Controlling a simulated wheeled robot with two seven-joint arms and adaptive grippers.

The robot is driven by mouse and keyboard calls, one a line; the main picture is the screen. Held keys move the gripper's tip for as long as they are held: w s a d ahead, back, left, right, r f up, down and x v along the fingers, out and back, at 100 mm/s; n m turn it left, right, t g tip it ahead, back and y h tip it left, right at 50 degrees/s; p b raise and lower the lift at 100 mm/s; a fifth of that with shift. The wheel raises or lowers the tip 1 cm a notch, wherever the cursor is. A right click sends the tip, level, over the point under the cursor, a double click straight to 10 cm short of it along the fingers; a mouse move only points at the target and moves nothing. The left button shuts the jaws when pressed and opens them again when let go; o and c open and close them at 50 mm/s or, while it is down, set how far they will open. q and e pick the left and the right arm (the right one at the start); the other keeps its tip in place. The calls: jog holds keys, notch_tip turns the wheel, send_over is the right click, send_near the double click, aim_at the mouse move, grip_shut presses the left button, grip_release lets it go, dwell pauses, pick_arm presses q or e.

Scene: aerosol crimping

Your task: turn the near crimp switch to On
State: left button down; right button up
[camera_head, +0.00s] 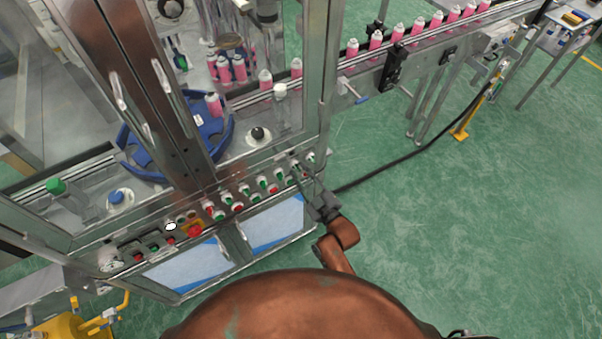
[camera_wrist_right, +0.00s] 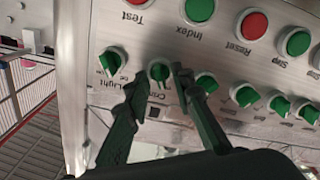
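The machine's sloped metal panel carries rows of green and red controls. In the right wrist view a green rotary switch (camera_wrist_right: 160,73) sits between my right fingertips, one finger on each side. Its label beneath starts with "Cr" and is partly hidden by the fingers. I cannot tell whether the fingers touch the knob or which position it points to. My right gripper (camera_wrist_right: 160,78) is open around it; in the head view the right gripper (camera_head: 301,178) is at the right end of the panel. My left gripper is not in view.
In the wrist view, a green switch labelled "Light" (camera_wrist_right: 112,62) is close to the left and another green switch (camera_wrist_right: 206,84) close to the right. Push buttons, including green "Index" (camera_wrist_right: 199,9) and red "Reset" (camera_wrist_right: 253,25), line the upper row.

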grip_shut()
dwell(0.3)
jog(key=shift+r+m+p, duration=0.15)
jog(key=shift+m+p, duration=1.9)
jog(key=shift+m, duration=0.15)
jog(key=m+p, duration=0.2)
jog(key=m, duration=0.1)
jog(key=shift+m, duration=0.3)
jog(key=shift+m+p, duration=0.8)
jog(key=shift+m, duration=1.1)
